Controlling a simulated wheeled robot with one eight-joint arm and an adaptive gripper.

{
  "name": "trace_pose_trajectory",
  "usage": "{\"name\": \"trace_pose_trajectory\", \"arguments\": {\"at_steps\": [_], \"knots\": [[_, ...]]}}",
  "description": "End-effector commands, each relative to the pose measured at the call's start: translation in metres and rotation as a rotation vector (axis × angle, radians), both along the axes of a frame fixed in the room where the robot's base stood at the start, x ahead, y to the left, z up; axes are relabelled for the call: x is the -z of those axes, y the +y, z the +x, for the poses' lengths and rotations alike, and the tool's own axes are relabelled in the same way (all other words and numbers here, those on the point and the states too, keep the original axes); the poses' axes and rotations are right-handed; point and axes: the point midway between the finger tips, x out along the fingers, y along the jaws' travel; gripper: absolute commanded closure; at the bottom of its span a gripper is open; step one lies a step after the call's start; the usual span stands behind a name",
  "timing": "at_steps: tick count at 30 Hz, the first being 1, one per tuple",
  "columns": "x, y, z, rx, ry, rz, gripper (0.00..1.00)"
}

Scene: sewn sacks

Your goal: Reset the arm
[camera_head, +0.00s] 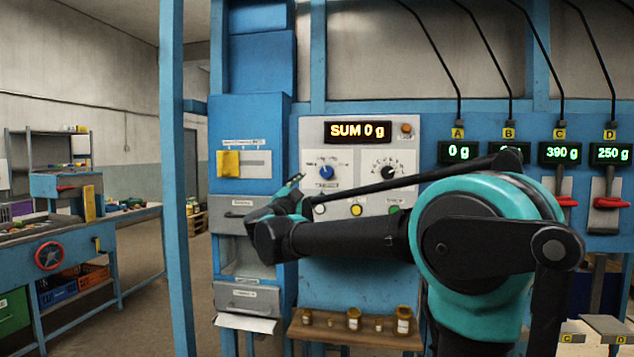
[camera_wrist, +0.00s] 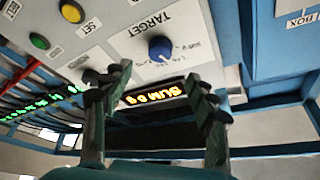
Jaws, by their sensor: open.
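My arm reaches left across the front of the blue machine in the head view, with its large teal joint at the right. My gripper (camera_head: 291,188) is at the arm's far left end, in front of the panel's left edge. In the wrist view my gripper (camera_wrist: 157,76) has its two fingers wide apart with nothing between them. The control panel (camera_head: 409,128) shows behind them, with a blue TARGET knob (camera_wrist: 161,49) and the SUM display, which reads 0 g.
Displays A (camera_head: 459,152), C (camera_head: 560,153) and D (camera_head: 611,153) read 0 g, 390 g and 250 g; B is partly hidden by my arm. Small jars stand on a wooden shelf (camera_head: 343,334) below. A blue post (camera_head: 174,150) stands left, with a workbench beyond.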

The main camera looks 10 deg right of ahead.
Motion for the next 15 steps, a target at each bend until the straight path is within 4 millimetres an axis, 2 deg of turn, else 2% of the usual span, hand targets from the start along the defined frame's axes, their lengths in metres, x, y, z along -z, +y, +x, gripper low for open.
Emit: {"name": "trace_pose_trajectory", "arguments": {"at_steps": [6, 15], "knots": [[0.006, 0.01, -0.015, 0.0, -0.001, 0.001, 0.42], [0.006, 0.01, -0.016, 0.001, 0.0, 0.0, 0.42]]}}
